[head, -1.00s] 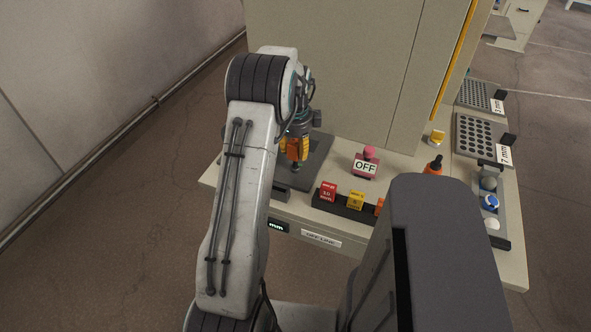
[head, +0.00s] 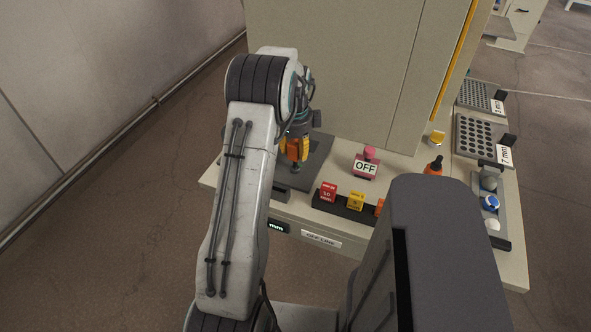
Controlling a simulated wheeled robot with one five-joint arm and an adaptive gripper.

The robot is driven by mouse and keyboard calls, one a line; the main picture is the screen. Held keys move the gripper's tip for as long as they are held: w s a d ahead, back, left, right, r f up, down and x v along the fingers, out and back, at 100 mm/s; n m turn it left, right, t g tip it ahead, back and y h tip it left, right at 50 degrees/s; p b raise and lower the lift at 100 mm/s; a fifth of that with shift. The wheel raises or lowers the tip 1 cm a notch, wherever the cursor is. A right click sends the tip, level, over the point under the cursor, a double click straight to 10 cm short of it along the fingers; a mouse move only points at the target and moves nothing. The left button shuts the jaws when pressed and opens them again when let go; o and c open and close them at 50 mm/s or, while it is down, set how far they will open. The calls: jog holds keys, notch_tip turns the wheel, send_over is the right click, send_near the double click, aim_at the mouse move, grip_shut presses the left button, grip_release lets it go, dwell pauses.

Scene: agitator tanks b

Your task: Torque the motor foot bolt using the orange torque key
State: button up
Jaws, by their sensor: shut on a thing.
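My gripper (head: 296,151) hangs over the dark grey plate (head: 319,152) on the left of the bench. It is partly hidden behind my arm. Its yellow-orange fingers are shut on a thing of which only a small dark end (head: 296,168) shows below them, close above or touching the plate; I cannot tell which. I cannot make out the motor foot bolt or clearly identify the torque key. An orange block (head: 379,207) in the front row is partly hidden by my body. An orange, black-topped object (head: 433,167) stands further right.
A red block (head: 328,192) and a yellow block (head: 356,200) sit in the dark front rack. A pink-topped OFF switch (head: 366,165) stands behind them. The tall beige cabinet (head: 345,70) closes the back. Hole trays (head: 484,138) and a knob panel (head: 490,203) lie right.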

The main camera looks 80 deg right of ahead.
jog(key=shift+r, duration=0.25)
jog(key=shift+r+p, duration=0.35)
jog(key=shift+r+p, duration=0.7)
jog(key=shift+r, duration=0.3)
jog(key=shift+r+p, duration=1.45)
jog(key=shift+r, duration=0.5)
jog(key=shift+n, duration=0.5)
